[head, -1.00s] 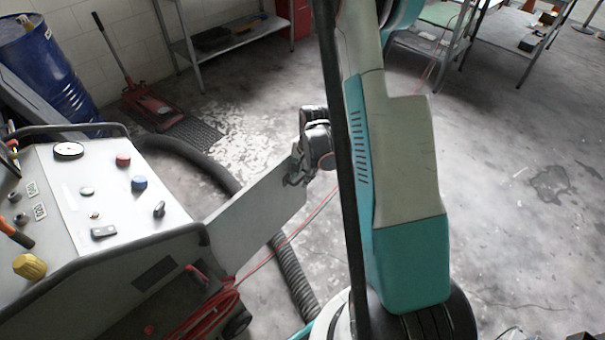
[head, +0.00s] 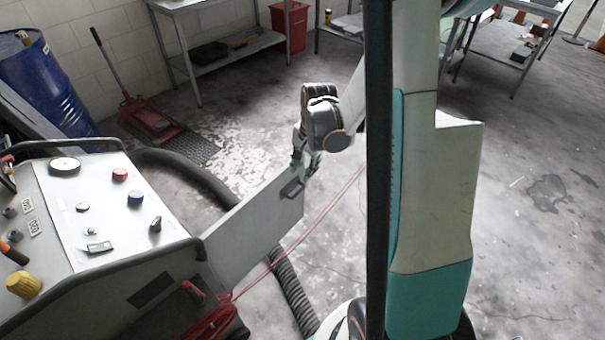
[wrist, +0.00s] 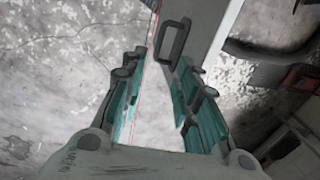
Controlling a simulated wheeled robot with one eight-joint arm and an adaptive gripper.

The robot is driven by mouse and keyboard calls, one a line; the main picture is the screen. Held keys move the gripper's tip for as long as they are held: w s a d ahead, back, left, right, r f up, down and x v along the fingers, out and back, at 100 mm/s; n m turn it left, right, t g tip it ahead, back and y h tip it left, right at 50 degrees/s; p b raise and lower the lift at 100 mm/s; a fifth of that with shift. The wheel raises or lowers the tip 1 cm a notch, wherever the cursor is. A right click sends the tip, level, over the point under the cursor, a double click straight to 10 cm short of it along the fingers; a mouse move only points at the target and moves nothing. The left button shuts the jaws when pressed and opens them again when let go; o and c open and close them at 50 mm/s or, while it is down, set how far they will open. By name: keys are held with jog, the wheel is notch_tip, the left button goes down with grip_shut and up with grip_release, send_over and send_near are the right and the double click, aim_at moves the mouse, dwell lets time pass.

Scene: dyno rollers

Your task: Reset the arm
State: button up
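My gripper (head: 304,172) is beside the upper outer corner of an open grey door panel (head: 255,228) on the console. In the wrist view my gripper (wrist: 158,72) has its two teal-padded fingers spread wide, with nothing held between them. The door's dark handle (head: 291,187) shows just left of and below the fingers in the head view. In the wrist view the handle (wrist: 172,40) lies beyond the fingertips, apart from them. My arm rises upright right of centre in the head view and hides part of the floor.
The control console (head: 105,215) with knobs and a dial stands at left. A thick black hose (head: 292,285) and red cables (head: 222,315) lie by it. A blue drum (head: 45,80), a red floor jack (head: 150,120) and a shelf (head: 225,55) are behind. Floor at right is clear.

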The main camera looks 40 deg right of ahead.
jog(key=shift+s+r, duration=0.1)
jog(key=shift+r, duration=0.45)
